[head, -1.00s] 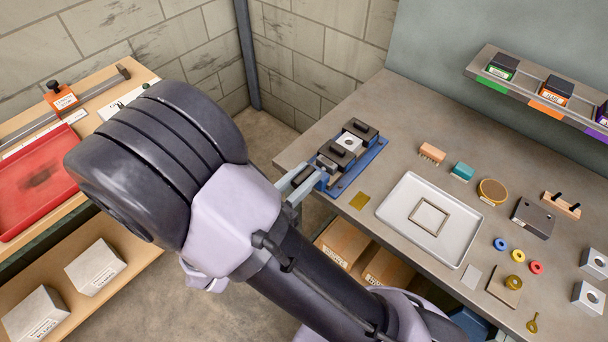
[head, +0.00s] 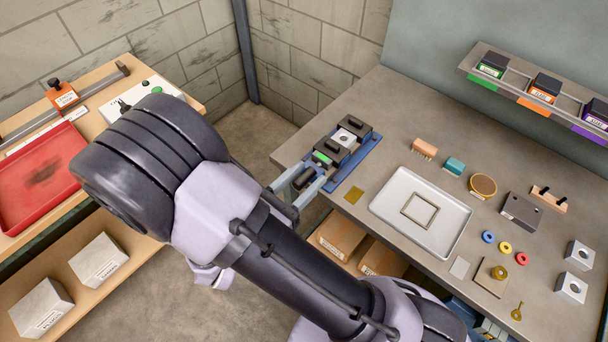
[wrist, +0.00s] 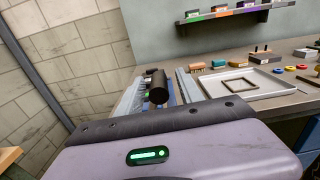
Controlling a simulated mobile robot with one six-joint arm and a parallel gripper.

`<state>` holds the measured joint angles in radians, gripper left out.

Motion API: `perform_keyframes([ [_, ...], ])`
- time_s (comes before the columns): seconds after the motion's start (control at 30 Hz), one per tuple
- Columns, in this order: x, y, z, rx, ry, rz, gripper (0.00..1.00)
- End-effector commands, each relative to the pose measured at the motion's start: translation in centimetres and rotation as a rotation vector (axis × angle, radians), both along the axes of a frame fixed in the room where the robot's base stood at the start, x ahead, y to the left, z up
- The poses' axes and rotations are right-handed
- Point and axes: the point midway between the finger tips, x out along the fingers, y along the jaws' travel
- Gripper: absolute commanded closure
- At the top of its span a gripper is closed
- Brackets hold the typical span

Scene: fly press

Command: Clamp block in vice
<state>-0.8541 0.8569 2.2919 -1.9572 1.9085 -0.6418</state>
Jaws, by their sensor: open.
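The vice (head: 357,165) has a blue base and dark jaws at the left edge of the workbench. The pale block (head: 345,138) with a round hole sits between its jaws; any small gap at the jaw faces cannot be made out. A green patch shows on the near part of the vice (head: 321,157). My gripper (head: 298,186) is open, just off the vice's near end, with its fingers either side of the dark handle (head: 304,179). In the wrist view the black handle (wrist: 158,88) stands between the fingers; whether they touch it is unclear.
A grey tray (head: 386,211) with a square frame lies right of the vice. Brushes, tins, rings and two more holed blocks (head: 578,255) lie further right. A shelf (head: 519,90) hangs behind. A side bench with a red tray (head: 75,204) stands left.

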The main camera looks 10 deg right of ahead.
Motion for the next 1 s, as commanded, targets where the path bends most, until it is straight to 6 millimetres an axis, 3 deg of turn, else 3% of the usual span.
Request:
perform_keyframes([
  [0.5, -0.4, 0.9, 0.2, 0.002, -0.002, 0.004, 0.57],
  [1.0, -8.6, 11.9, 0.2, 0.002, -0.002, 0.006, 0.57],
])
